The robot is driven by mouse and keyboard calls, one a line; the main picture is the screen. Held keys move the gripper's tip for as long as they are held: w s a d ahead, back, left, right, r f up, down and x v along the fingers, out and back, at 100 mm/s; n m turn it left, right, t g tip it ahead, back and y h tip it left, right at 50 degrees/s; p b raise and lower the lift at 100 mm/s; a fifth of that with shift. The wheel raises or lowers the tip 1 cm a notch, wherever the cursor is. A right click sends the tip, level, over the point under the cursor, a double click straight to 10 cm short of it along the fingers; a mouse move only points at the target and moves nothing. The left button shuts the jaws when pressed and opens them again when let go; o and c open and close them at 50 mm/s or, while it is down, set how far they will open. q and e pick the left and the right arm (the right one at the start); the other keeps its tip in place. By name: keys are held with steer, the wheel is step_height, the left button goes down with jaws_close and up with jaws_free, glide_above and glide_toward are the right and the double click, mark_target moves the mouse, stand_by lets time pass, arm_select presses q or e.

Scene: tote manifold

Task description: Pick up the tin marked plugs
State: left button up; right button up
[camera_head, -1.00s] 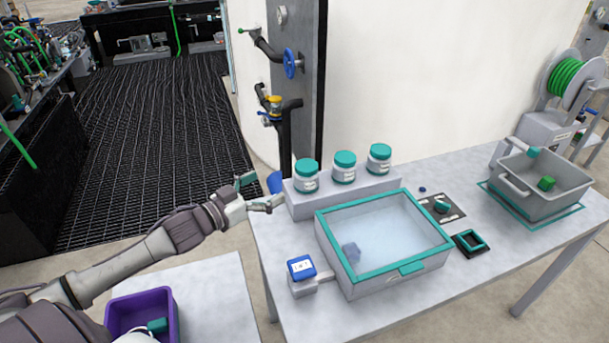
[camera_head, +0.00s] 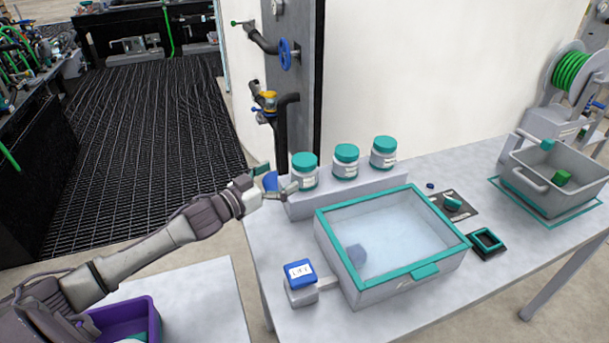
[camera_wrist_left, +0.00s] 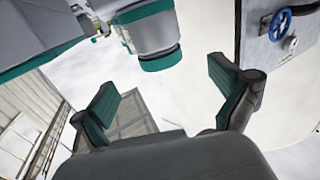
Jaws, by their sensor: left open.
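Three white tins with teal lids stand upright in a row on a raised grey ledge: the left tin (camera_head: 304,171), the middle tin (camera_head: 345,162) and the right tin (camera_head: 383,153). Their labels are too small to read, so I cannot tell which says plugs. My left gripper (camera_head: 278,179) is open and empty, just left of the left tin. In the left wrist view, a tin (camera_wrist_left: 150,38) appears upside down beyond the spread teal-padded fingers (camera_wrist_left: 164,88), not between them. My right gripper is out of view.
The grey ledge (camera_head: 300,208) runs along the table's back. A clear-topped box with a teal rim (camera_head: 330,245) stands before it, with a blue-topped block (camera_head: 299,274) to its left. A grey tote (camera_head: 555,190) is at right, a purple bin (camera_head: 150,320) at lower left.

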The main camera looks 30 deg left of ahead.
mark_target(305, 159)
arm_select(q)
steer(key=shift+x, duration=1.6)
steer(key=shift+w+d+r, duration=0.1)
steer(key=shift+w+r, duration=0.05)
steer(key=shift+w, duration=0.1)
steer(key=shift+r+p+x, duration=0.2)
steer(key=shift+p+x, duration=0.3)
steer(key=shift+x, duration=1.8)
steer(key=c, duration=1.2)
steer(key=shift+c, duration=0.5)
steer(key=shift+r, duration=0.2)
